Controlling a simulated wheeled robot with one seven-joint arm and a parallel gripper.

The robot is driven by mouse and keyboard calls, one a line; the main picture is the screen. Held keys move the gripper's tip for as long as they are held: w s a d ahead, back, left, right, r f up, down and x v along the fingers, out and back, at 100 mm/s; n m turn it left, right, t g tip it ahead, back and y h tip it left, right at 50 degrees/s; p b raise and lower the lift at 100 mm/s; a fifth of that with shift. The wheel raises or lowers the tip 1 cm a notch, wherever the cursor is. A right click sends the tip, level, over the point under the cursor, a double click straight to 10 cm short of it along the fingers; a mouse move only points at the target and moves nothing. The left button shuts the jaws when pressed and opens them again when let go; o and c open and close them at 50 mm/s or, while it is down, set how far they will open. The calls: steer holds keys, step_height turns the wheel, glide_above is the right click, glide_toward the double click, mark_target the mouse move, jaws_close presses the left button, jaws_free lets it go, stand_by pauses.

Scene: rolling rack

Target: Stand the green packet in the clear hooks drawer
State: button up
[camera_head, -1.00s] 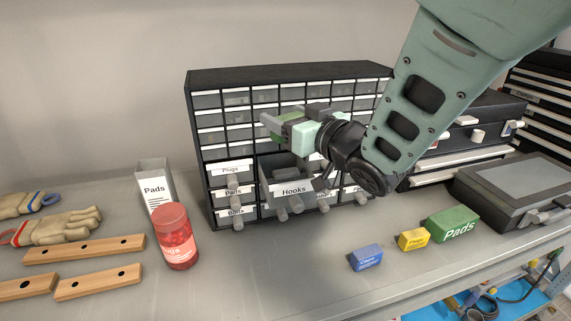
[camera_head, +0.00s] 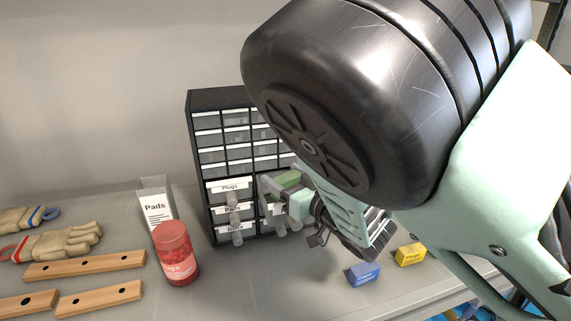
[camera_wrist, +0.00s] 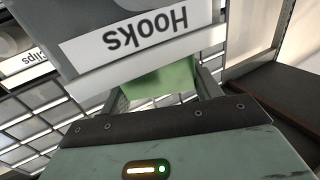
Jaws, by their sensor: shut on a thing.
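My gripper (camera_head: 284,186) is shut on the green packet (camera_head: 289,179), tilted down over the front of the cabinet. The packet also shows in the wrist view (camera_wrist: 162,80) between the two fingers, partly hidden by the drawer's front panel. The clear hooks drawer (camera_wrist: 135,38) is pulled out, and its label shows upside down in the wrist view. The packet's lower part is behind the drawer front, at the drawer's mouth; how deep it sits I cannot tell. In the head view my gripper and arm cover most of the drawer.
The drawer cabinet (camera_head: 205,122) stands against the wall. A red jar (camera_head: 176,255), a Pads box (camera_head: 156,205), wooden bars (camera_head: 85,264) and gloves (camera_head: 60,240) are on the left. A blue box (camera_head: 363,275) and a yellow box (camera_head: 410,254) lie in front on the right.

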steer(key=shift+f, duration=0.3)
steer(key=shift+f, duration=0.15)
steer(key=o, duration=1.1)
steer(key=shift+f, duration=0.1)
